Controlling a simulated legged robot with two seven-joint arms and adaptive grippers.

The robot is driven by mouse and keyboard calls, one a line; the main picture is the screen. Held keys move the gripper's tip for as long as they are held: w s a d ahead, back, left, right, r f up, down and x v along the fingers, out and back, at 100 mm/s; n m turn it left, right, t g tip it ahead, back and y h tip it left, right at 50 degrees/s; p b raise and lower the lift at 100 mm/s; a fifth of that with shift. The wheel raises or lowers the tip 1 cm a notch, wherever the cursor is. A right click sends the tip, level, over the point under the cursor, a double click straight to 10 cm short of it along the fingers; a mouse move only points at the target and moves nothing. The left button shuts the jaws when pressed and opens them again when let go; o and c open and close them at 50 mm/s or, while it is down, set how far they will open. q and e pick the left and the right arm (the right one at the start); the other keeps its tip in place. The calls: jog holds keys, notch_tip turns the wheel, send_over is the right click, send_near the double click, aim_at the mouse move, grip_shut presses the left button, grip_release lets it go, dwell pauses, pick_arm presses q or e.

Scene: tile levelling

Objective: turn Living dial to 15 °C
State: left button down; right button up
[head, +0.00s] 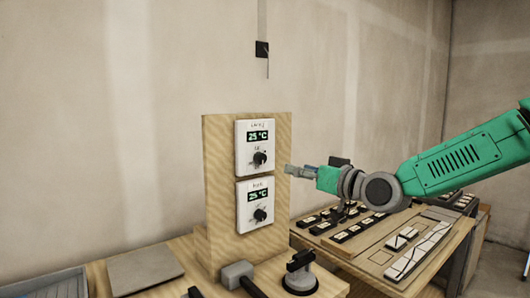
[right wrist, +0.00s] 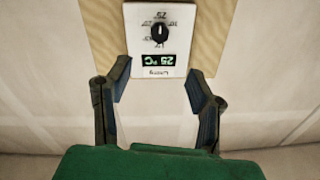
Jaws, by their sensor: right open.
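The Living thermostat (head: 255,147) is a white panel on an upright wooden board, and its display reads 25 °C. Its black dial (head: 260,158) sits below the display. In the right wrist view the panel appears upside down, with the dial (right wrist: 160,33) above the display and a white mark on the knob. My right gripper (head: 290,170) is just right of the panel in the head view. In the right wrist view this gripper (right wrist: 158,78) is open and empty, its fingers apart below the dial in the picture. My left gripper is not in view.
A second thermostat (head: 255,204), also reading 25 °C, is directly below. The wooden board (head: 220,180) stands on a bench with a mallet (head: 239,275) and a suction-cup-like tool (head: 299,275). A table (head: 365,262) with tiles stands at right.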

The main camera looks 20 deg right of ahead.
aim_at(263, 159)
jog(key=p+x, duration=0.1)
jog(key=x, duration=0.5)
jog(key=p+x, duration=0.1)
jog(key=x, duration=0.5)
jog(key=shift+w+a, duration=0.3)
jog(key=shift+a, duration=0.1)
jog(key=shift+w+d, duration=0.15)
jog(key=shift+w, duration=0.2)
jog(key=shift+d+f, duration=0.1)
jog(key=shift+d, duration=0.2)
jog(key=shift+a, duration=0.25)
grip_shut()
jog(key=shift+a, duration=0.15)
